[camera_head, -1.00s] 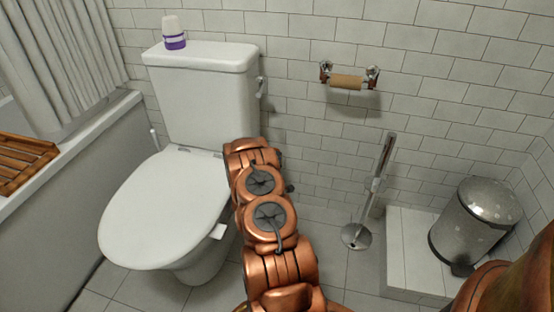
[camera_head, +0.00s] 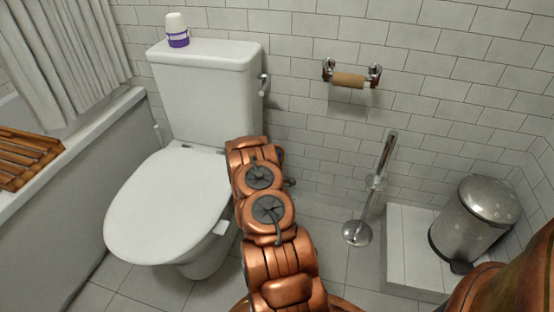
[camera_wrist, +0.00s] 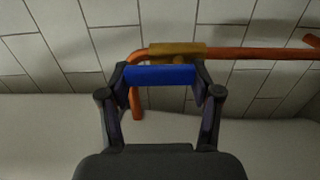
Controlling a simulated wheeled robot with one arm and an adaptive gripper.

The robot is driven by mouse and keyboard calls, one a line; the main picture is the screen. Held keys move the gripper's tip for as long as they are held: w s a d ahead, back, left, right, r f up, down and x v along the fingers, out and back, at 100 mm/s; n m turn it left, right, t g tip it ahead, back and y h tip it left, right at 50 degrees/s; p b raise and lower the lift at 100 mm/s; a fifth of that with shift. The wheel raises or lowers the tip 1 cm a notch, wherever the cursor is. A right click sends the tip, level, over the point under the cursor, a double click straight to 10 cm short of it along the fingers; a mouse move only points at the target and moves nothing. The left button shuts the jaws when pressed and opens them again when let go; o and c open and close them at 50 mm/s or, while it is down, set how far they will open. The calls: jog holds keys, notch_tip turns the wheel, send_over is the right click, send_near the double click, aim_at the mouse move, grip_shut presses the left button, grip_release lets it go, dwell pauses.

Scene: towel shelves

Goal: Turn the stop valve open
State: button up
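The stop valve shows in the wrist view as a brass body (camera_wrist: 178,50) on a copper-coloured pipe, with a blue handle (camera_wrist: 160,75) in front of it. My gripper (camera_wrist: 160,74) has its fingers at the two ends of the blue handle, which fills the gap between the fingertips. The fingers look partly closed and appear to touch both ends. In the head view my arm hides the gripper, and I cannot make out the valve there.
A paper holder (camera_head: 350,79) is on the tiled wall. A brush stand (camera_head: 357,233) and a metal bin (camera_head: 475,220) are at right. Some floor between is clear.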

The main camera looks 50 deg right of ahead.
jog(key=o, duration=0.5)
jog(key=shift+r, duration=0.1)
